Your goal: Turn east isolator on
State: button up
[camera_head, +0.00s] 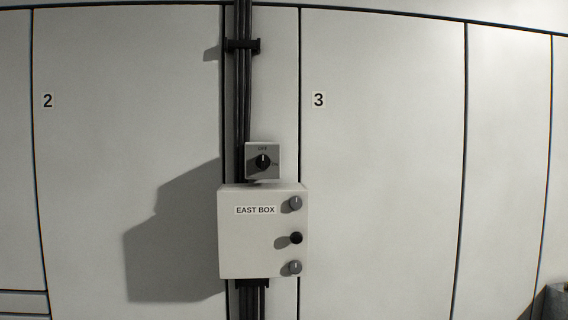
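A small grey isolator (263,161) with a black rotary knob (263,162) is on the wall, directly above a white box (230,238) labelled EAST BOX. The knob's white pointer mark stands upright, towards the lettering at the top, which looks like OFF. Smaller lettering to the knob's right is too small to read surely. My gripper is not in view.
The east box has grey knobs at its upper right (295,204) and lower right (295,267), with a black knob (296,238) between. Black cables (243,95) run vertically behind. Wall panels 2 (100,140) and 3 (385,150) are bare. A grey object (557,302) shows at lower right.

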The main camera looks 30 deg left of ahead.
aim_at(263, 161)
jog(key=i+l+u, duration=0.1)
jog(key=u, duration=0.25)
jog(key=l+u, duration=0.15)
jog(key=u, duration=0.25)
jog(key=i+l+u, duration=0.1)
jog(key=u, duration=0.7)
